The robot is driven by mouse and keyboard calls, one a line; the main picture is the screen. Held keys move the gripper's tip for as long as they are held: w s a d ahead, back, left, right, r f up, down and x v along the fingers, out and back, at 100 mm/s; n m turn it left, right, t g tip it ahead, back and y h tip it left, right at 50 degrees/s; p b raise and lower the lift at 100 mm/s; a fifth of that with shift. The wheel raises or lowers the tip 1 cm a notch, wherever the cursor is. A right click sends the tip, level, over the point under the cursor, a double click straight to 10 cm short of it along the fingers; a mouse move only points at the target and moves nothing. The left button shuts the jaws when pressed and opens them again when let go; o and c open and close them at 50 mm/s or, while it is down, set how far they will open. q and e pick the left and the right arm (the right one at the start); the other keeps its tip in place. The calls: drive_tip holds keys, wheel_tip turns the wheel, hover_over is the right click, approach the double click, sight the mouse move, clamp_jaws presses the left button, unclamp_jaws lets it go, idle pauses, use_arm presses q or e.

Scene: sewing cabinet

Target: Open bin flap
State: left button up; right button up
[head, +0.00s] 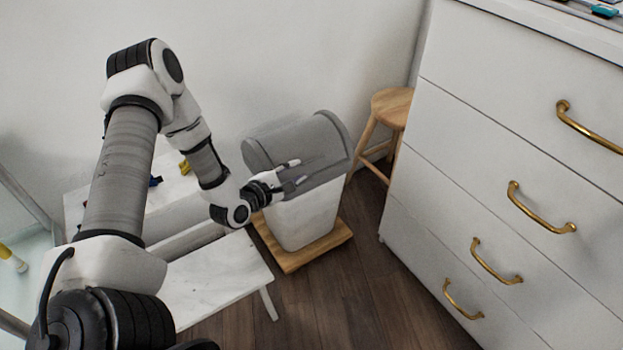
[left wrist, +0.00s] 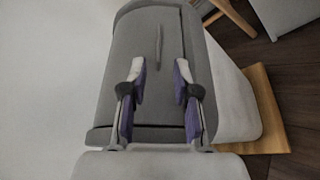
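The bin has a white body (head: 305,218) and a grey lid with a flap (head: 318,150), and stands by the wall. In the left wrist view the grey lid (left wrist: 150,50) fills the middle, with a thin raised strip (left wrist: 159,46) on it. The flap looks closed. My left gripper (head: 295,172) is in front of the lid. In the left wrist view my left gripper (left wrist: 160,72) is open, its two fingers apart with nothing between them but the lid behind. I cannot tell whether the fingertips touch the lid. My right gripper is not in view.
The bin stands on a wooden base (head: 285,258). A wooden stool (head: 392,105) is behind it. A white chest of drawers (head: 480,130) with brass handles stands on the right. A white bench (head: 215,280) is at the left. Dark floor (head: 350,300) lies clear between.

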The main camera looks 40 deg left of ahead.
sight(313, 161)
use_arm(q)
drive_tip(key=b+x, duration=0.2)
drive_tip(key=x, duration=0.3)
drive_tip(key=shift+w+d+f, duration=0.15)
drive_tip(key=shift+w, duration=0.75)
clamp_jaws()
